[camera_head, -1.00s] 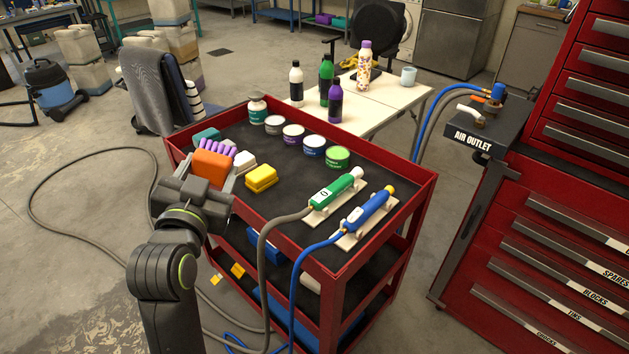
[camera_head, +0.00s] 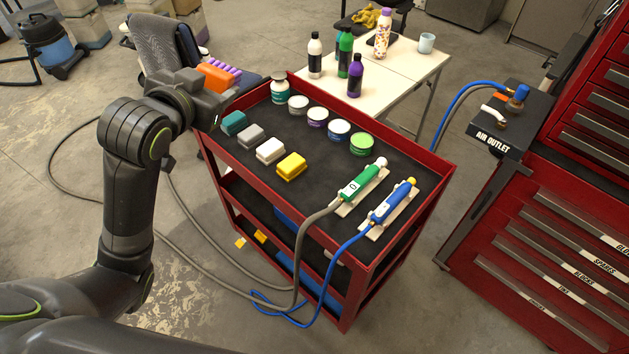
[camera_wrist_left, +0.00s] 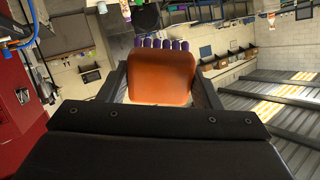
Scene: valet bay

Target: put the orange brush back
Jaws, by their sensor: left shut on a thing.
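The orange brush (camera_head: 216,77) has an orange back and a row of purple bristle tufts. My left gripper (camera_head: 212,88) is shut on it and holds it in the air beyond the far left corner of the red cart (camera_head: 262,199). In the left wrist view the orange brush (camera_wrist_left: 161,76) sits between the fingers, its purple tufts pointing away from the gripper. My right gripper is not in view.
Teal, grey, white and yellow blocks (camera_head: 291,166) line the cart top's left side. Several tubs (camera_head: 338,130) stand behind them. Green and blue tools (camera_head: 388,206) with hoses lie at right. A white table (camera_head: 400,68) with bottles stands behind.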

